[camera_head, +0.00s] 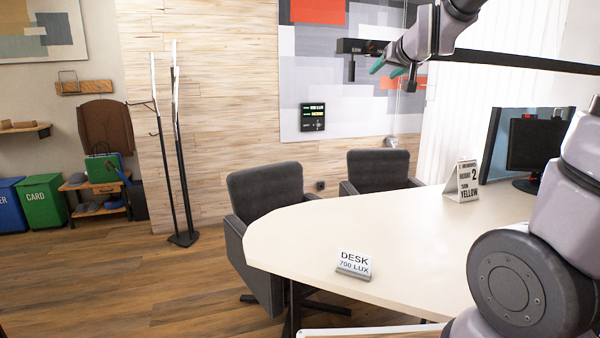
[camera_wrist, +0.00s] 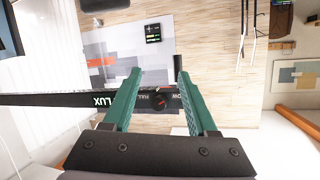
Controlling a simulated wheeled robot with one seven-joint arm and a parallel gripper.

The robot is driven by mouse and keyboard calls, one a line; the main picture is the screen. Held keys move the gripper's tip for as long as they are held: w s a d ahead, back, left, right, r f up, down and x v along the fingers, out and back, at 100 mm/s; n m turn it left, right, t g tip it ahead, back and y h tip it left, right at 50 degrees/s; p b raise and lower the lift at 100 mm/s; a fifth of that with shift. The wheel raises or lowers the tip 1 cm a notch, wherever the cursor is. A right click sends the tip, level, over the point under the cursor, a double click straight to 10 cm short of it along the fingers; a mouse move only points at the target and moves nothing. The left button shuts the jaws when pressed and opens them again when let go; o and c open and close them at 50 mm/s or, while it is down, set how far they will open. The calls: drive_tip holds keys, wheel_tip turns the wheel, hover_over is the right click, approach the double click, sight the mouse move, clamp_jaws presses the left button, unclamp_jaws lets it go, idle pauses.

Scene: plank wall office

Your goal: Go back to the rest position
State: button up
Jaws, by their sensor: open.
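My gripper (camera_head: 388,68) shows at the top of the head view, held high above the desk at the end of my grey arm. In the wrist view my gripper (camera_wrist: 158,98) has two green fingers spread apart with nothing between them. Behind the fingers in the wrist view runs a black bar (camera_wrist: 50,99) with white lettering and a round knob (camera_wrist: 158,100). The bar also shows in the head view (camera_head: 520,60). I cannot tell the exact gap between the fingers and the bar.
The pale desk (camera_head: 300,235) bears a "DESK 700 LUX" sign (camera_head: 354,264), a folded card sign (camera_head: 462,181) and a monitor (camera_head: 535,145). Two dark chairs (camera_head: 265,190) (camera_head: 380,170) stand beside it. A coat stand (camera_head: 180,150) and bins (camera_head: 42,203) are at left. Wooden floor is clear at lower left.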

drive_tip(key=s+f+m+g, duration=0.1)
drive_tip(key=s+f+g, duration=0.2)
drive_tip(key=s, duration=1)
drive_tip(key=s+d+f+m+g, duration=0.1)
drive_tip(key=s+f+g, duration=0.3)
drive_tip(key=s, duration=1)
drive_tip(key=shift+f+m, duration=0.6)
drive_tip(key=shift+f, duration=0.25)
